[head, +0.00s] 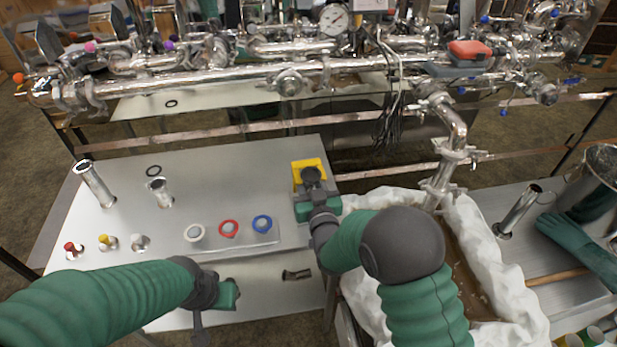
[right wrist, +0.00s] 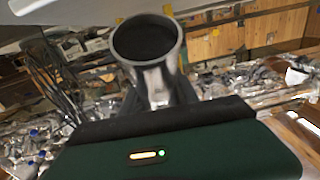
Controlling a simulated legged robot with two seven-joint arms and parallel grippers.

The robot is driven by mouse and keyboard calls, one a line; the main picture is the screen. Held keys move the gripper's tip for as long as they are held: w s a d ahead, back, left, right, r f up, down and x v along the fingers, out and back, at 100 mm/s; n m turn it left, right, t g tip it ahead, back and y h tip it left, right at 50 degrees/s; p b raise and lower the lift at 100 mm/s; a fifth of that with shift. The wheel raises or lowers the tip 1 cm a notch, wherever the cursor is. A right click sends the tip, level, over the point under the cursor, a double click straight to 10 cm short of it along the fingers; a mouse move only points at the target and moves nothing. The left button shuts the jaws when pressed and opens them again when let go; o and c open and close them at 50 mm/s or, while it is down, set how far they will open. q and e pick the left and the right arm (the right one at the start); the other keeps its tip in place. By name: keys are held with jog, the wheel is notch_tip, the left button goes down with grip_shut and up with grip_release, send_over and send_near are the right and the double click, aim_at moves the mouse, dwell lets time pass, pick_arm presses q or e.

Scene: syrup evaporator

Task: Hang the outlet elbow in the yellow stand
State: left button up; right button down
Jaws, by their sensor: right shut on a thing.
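The yellow stand (head: 308,163) is at the right back part of the grey worktable. My right gripper (head: 314,188) is at the stand, over its front part, and covers much of it. In the right wrist view a shiny steel tube, the outlet elbow (right wrist: 155,75), stands up at the jaws with its round open end towards the camera. My right gripper is shut on it. In the head view the elbow is mostly hidden by the gripper, and I cannot tell whether it touches the stand. My left gripper (head: 230,294) is low at the table's front edge; its jaws are unclear.
White, red and blue rings (head: 229,228) lie on a plate left of my right gripper. Steel tube pieces (head: 94,183) stand at the left. Steel pipework (head: 200,80) runs along the back. A white-lined bin (head: 480,240) is at the right. Green gloves (head: 580,245) lie farther right.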

jog(key=shift+w, duration=0.15)
jog(key=shift+b+x, duration=0.45)
jog(key=shift+x, duration=0.35)
jog(key=shift+w+f, duration=0.15)
jog(key=shift+b+x, duration=0.55)
jog(key=shift+x, duration=0.25)
jog(key=c, duration=0.8)
grip_release()
jog(key=shift+f, duration=0.15)
jog(key=shift+c, duration=0.2)
jog(key=shift+s+d+f, duration=0.1)
jog(key=shift+s+f, duration=0.05)
jog(key=shift+s, duration=0.2)
jog(key=v, duration=1.6)
jog(key=shift+s+b, duration=0.1)
jog(key=shift+b, duration=0.2)
